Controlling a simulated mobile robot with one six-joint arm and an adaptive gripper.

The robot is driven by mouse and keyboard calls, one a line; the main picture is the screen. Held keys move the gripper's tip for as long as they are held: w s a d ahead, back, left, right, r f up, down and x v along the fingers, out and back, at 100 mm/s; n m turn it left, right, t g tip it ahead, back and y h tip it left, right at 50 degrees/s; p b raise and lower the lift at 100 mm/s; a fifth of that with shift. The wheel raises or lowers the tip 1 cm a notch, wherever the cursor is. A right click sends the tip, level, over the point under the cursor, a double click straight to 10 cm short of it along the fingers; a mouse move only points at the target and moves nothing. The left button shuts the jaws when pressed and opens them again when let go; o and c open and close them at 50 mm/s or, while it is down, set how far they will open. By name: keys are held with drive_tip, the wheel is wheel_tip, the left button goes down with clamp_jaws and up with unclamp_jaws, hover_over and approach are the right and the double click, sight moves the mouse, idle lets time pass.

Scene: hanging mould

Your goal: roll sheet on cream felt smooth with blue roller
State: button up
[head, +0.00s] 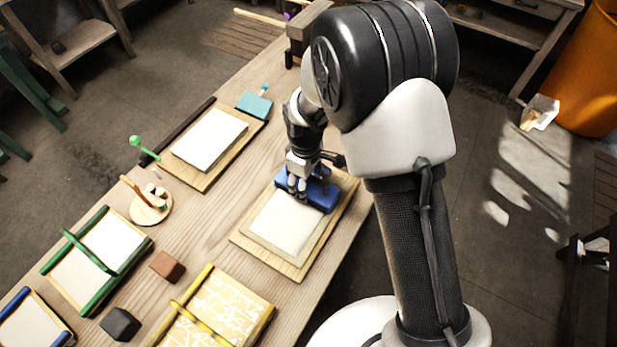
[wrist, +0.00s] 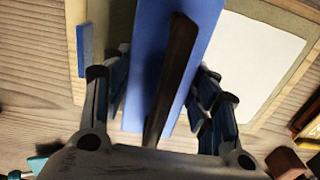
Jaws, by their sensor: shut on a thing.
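The blue roller (head: 322,194) sits across the upper end of a board in the head view, over the cream felt (head: 250,241). A smooth-looking pale sheet (head: 286,220) lies on the felt, on the near side of the roller. In the wrist view the roller's blue body (wrist: 205,25) and dark handle (wrist: 174,75) fill the middle, with the sheet (wrist: 260,62) to the right. My gripper (head: 300,183) is shut on the roller, with a finger on either side of the handle. The roller and gripper hide the far part of the felt. I cannot tell whether the roller presses on the sheet.
A second board with a white sheet (head: 208,139) and a teal tool (head: 254,105) lies to the left. Green (head: 100,262) and yellow-railed (head: 222,309) frames, a brown block (head: 167,266), a black block (head: 120,324) and a round stand (head: 150,208) occupy the near table.

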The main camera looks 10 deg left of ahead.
drive_tip(key=shift+s+a+f, duration=0.1)
drive_tip(key=shift+s+a, duration=0.15)
drive_tip(key=shift+s, duration=0.35)
drive_tip(key=shift+s+a, duration=0.2)
drive_tip(key=shift+s, duration=0.4)
drive_tip(key=shift+s+a, duration=0.8)
drive_tip(key=shift+s, duration=1.1)
drive_tip(key=shift+s+a, duration=0.75)
drive_tip(key=shift+s, duration=1.2)
drive_tip(key=shift+s+a, duration=0.8)
drive_tip(key=shift+s, duration=1.1)
wheel_tip(320, 180, up, 7)
drive_tip(key=p, duration=0.5)
drive_tip(key=shift+w, duration=0.1)
